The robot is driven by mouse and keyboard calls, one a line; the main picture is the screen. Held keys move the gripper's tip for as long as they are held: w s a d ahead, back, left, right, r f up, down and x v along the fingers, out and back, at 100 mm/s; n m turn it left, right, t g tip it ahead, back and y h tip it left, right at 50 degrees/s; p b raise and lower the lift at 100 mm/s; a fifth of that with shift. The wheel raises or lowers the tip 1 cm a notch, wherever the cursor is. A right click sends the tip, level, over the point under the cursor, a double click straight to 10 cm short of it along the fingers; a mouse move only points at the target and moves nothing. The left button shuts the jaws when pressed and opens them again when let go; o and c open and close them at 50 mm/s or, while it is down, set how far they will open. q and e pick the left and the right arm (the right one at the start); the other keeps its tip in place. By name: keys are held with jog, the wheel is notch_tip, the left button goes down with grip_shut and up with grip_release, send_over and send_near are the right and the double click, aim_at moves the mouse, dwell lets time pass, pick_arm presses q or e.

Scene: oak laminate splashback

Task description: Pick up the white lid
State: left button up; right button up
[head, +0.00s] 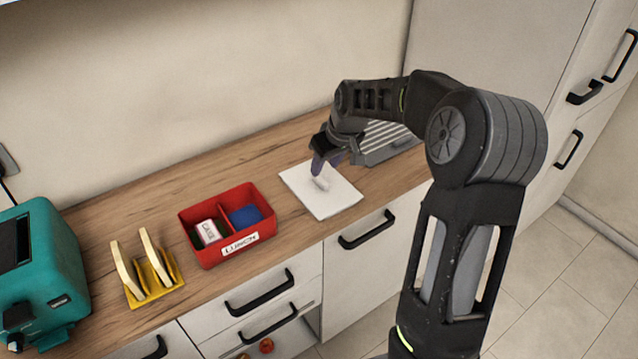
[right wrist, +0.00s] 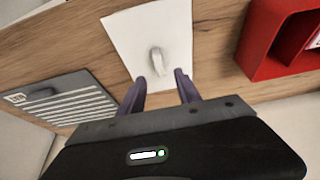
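The white lid (head: 334,201) is a flat square with a raised handle in its middle, lying on the wooden counter to the right of the red box. It also shows in the right wrist view (right wrist: 127,42), with its light handle (right wrist: 158,61) upright near the centre. My right gripper (head: 322,166) is above the lid, close to the handle, and partly hides it in the head view. In the right wrist view its two purple-grey fingers (right wrist: 162,85) are apart with nothing between them, short of the handle. My left gripper is not in view.
The red lunch box (head: 238,255) holds several items left of the lid. A grey ribbed tray (head: 385,146) lies right of it, beyond my right gripper. A yellow rack with toast (head: 152,279) and a teal toaster (head: 60,262) stand farther left. Drawer handles line the counter front.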

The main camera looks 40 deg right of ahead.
aim_at(320, 178)
jog(key=shift+w+f, duration=0.25)
jog(key=shift+f, duration=0.35)
jog(key=shift+f, duration=0.2)
jog(key=p+x, duration=0.1)
jog(key=x, duration=0.3)
jog(key=shift+w+f+p, duration=0.15)
jog(key=shift+f+p, duration=0.2)
jog(key=shift+f, duration=0.05)
jog(key=shift+c, duration=0.2)
grip_shut()
